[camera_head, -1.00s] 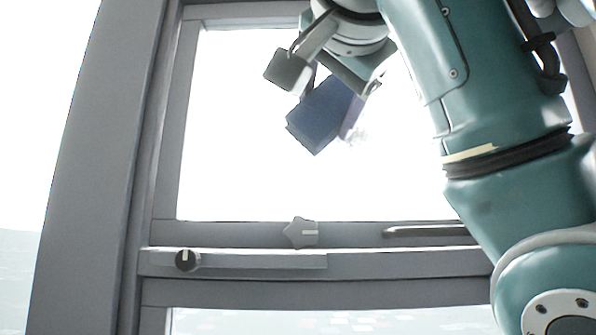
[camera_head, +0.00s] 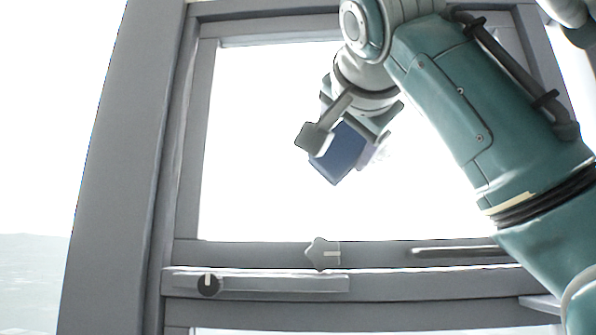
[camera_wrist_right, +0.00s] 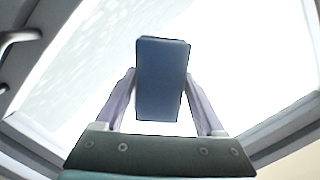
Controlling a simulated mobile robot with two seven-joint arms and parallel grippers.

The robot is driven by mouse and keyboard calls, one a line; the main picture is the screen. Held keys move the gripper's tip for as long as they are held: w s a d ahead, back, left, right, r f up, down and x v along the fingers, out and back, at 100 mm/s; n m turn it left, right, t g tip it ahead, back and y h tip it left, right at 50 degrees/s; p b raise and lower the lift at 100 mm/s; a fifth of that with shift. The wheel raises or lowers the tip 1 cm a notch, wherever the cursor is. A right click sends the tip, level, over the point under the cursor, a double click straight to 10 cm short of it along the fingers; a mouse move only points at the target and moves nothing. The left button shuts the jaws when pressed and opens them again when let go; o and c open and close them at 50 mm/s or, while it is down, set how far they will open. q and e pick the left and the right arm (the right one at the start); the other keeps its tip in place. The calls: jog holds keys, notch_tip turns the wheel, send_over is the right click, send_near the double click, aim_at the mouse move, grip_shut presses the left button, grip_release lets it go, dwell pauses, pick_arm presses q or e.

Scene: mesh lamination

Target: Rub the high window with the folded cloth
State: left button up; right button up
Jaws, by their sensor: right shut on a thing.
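The folded cloth is a dark blue block (camera_head: 341,154), held in front of the bright window pane (camera_head: 260,150). It also shows in the right wrist view (camera_wrist_right: 162,80), upright between the two fingers. My right gripper (camera_head: 345,145) is shut on the cloth; in the right wrist view its fingers (camera_wrist_right: 162,100) press it from both sides. A faint whitish patch (camera_head: 381,152) shows on the pane just right of the cloth. I cannot tell whether the cloth touches the glass. My left gripper is not in view.
A grey frame (camera_head: 185,140) surrounds the pane. My right arm covers the right side of the window.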

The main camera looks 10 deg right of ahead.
jog(key=shift+p+x, duration=0.35)
jog(key=shift+x, duration=0.6)
dwell(0.3)
jog(key=shift+d+r, duration=0.1)
